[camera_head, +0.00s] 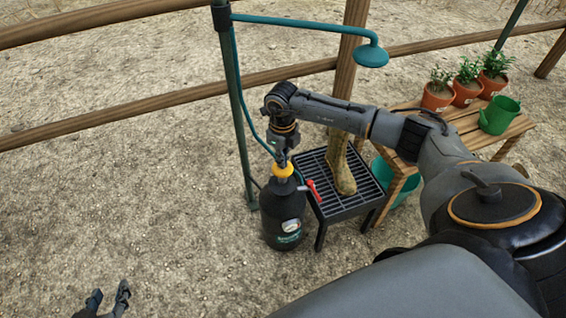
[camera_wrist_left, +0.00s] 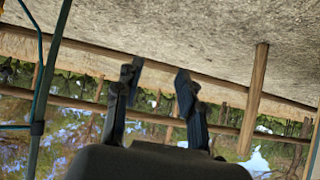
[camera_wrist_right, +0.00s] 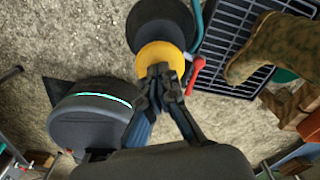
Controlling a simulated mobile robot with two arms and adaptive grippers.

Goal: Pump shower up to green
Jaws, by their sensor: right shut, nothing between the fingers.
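The black pump tank (camera_head: 284,212) of the shower stands upright on the ground. Its yellow top (camera_head: 283,171) also shows in the right wrist view (camera_wrist_right: 160,54). The small gauge (camera_head: 291,225) faces me; its needle is too small to read. A teal hose runs up the green post (camera_head: 236,110) to the shower head (camera_head: 371,55). My right gripper (camera_head: 281,158) points down at the yellow top, shut and empty; its fingertips (camera_wrist_right: 162,72) overlap the top, and I cannot tell whether they touch. The pump handle is not clearly visible. My left gripper (camera_head: 109,297) is open and empty, far from the tank.
A red lever (camera_head: 314,190) sits beside the tank. A black grate stand (camera_head: 350,205) holds a patterned boot (camera_head: 341,165). A wooden bench (camera_head: 515,125) carries potted plants (camera_head: 467,82) and a green watering can (camera_head: 499,115). Wooden rails cross behind. Ground left of the tank is clear.

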